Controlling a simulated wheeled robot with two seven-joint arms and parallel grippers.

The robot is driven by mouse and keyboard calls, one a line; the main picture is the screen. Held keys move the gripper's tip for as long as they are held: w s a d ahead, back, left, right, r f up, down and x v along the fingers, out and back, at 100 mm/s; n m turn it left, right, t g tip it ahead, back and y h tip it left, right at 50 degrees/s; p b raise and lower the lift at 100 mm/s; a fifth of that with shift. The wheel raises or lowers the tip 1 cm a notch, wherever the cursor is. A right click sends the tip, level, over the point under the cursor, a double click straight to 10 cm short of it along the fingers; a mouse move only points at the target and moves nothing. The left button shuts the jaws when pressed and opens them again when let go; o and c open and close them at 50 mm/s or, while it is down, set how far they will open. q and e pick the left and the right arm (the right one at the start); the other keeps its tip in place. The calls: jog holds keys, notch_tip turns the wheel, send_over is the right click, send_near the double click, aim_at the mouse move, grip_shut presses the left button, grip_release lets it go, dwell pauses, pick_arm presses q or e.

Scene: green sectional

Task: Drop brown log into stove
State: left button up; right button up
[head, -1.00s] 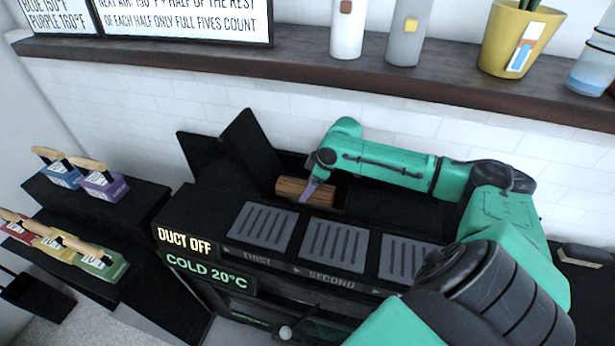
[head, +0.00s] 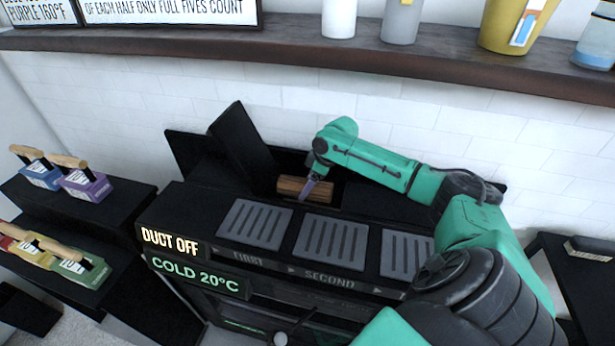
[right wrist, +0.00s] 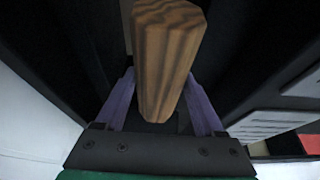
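The brown log (head: 291,186) lies level at the rear opening of the black stove (head: 188,212), beside a raised dark flap (head: 238,145). I cannot tell whether it touches the stove. My right gripper (head: 308,190) comes down on the log with purple fingers. In the right wrist view, the log (right wrist: 166,65) sits between both fingers (right wrist: 160,78), which appear closed on its sides. In the head view, one finger covers part of the log and the other is hidden. My left gripper is not in view.
Grey slotted plates (head: 331,243) line the stove top in front of the log. A dark shelf (head: 280,47) with cups and a yellow pot (head: 505,25) runs above. Dark steps (head: 115,205) at left hold several coloured wood-handled blocks. A white tiled wall stands behind.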

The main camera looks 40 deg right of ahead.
jog(key=o, duration=0.3)
jog(key=shift+r, duration=0.1)
jog(key=b+v, duration=0.1)
jog(key=v, duration=1.1)
dwell(0.5)
